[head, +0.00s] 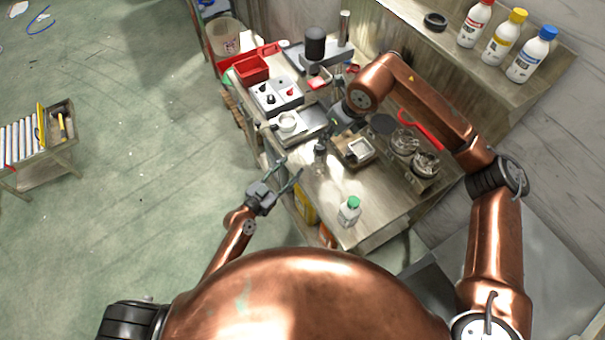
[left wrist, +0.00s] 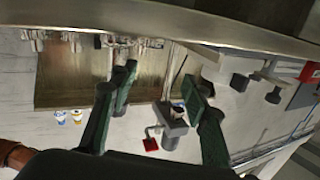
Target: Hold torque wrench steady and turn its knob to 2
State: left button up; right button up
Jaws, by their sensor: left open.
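I cannot pick out the torque wrench or its numbered knob with certainty. A small upright grey metal piece (head: 320,156) stands near the bench's left edge. A long red-handled tool (head: 420,128) lies toward the back right. My left gripper (head: 291,165) is open and empty, just off the bench's left edge, with its fingers toward the grey piece. In the left wrist view its two dark green fingers (left wrist: 160,75) are spread apart, with bench items seen beyond. My right gripper (head: 340,118) is over the middle of the bench; its fingers are too small and dark to read.
The workbench (head: 390,215) holds a red bin (head: 251,69), a white switch box (head: 275,96), round metal parts (head: 425,163) and a green-capped bottle (head: 349,211). Several capped bottles (head: 499,45) stand on the back shelf. A small cart (head: 45,150) stands left. Floor between is clear.

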aim_at(316, 164)
pick_arm(q)
jog(key=d, duration=0.1)
jog(key=s+d+r+h, duration=0.1)
jog(key=d, duration=0.1)
jog(key=s+d+g+h, duration=0.1)
jog(key=d, duration=0.1)
jog(key=shift+s+r, duration=0.2)
jog(key=shift+r, duration=0.1)
jog(key=shift+w+d, duration=0.1)
jog(key=shift+d, duration=0.2)
jog(key=shift+x, duration=3.6)
jog(key=shift+c, duration=0.2)
jog(key=shift+f, duration=0.1)
grip_shut()
